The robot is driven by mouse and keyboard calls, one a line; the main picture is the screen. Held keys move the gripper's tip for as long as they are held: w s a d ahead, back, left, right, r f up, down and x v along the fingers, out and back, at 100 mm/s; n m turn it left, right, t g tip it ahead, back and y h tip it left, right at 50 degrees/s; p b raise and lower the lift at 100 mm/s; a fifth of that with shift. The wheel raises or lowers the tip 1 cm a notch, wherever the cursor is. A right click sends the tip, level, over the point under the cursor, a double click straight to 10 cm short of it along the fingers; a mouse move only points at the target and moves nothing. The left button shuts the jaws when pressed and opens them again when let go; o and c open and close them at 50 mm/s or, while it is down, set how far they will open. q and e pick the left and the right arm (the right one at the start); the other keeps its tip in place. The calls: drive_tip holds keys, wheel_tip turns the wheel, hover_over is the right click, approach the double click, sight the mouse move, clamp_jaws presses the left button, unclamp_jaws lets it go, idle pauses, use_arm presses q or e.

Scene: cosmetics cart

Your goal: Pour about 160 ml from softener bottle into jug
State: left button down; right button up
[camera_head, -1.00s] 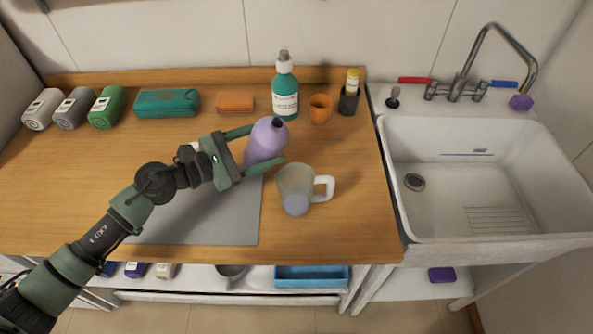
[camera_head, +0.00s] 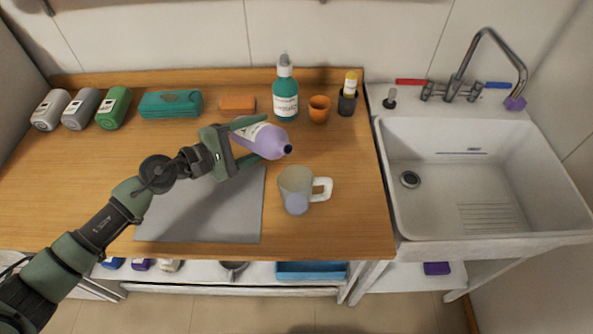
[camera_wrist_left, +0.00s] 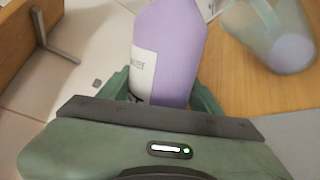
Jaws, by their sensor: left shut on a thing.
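The lilac softener bottle (camera_head: 262,140) is held in the air by my left gripper (camera_head: 248,139), which is shut on it. The bottle is tilted well over, its dark mouth pointing right and slightly down, above and behind the jug. Its lilac side and white label also show in the left wrist view (camera_wrist_left: 172,50). The translucent jug (camera_head: 296,190) stands on the counter with its white handle to the right. A patch of lilac shows low in the jug; it also shows in the left wrist view (camera_wrist_left: 268,35). No stream is visible at the mouth. My right gripper is out of view.
A grey mat (camera_head: 205,205) lies left of the jug. A teal pump bottle (camera_head: 285,97), an orange cup (camera_head: 319,109) and a dark holder (camera_head: 347,103) stand behind. A white sink (camera_head: 480,230) is at the right.

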sight(256, 127)
use_arm(q)
drive_tip(key=shift+w+r+m+p, duration=0.1)
drive_tip(key=shift+r+m+p, duration=0.1)
drive_tip(key=shift+m+p, duration=0.3)
drive_tip(key=shift+r+m+y, duration=0.3)
drive_tip(key=shift+r+m, duration=0.1)
drive_tip(key=shift+r, duration=0.05)
drive_tip(key=shift+s+d+r+m+t+p, duration=0.25)
drive_tip(key=shift+r+m+t+p, duration=0.1)
drive_tip(key=shift+p, duration=0.3)
drive_tip(key=shift+a+r+m+p, duration=0.1)
drive_tip(key=shift+r+m+p, duration=0.55)
drive_tip(key=shift+r+p, duration=0.15)
idle(0.6)
drive_tip(key=shift+s+m+t+y+p, duration=0.1)
drive_tip(key=shift+m+t+y+p, duration=0.25)
drive_tip(key=shift+m, duration=0.35)
idle(2.1)
drive_tip(key=shift+r+p, duration=0.2)
drive_tip(key=shift+p, duration=0.1)
idle(0.3)
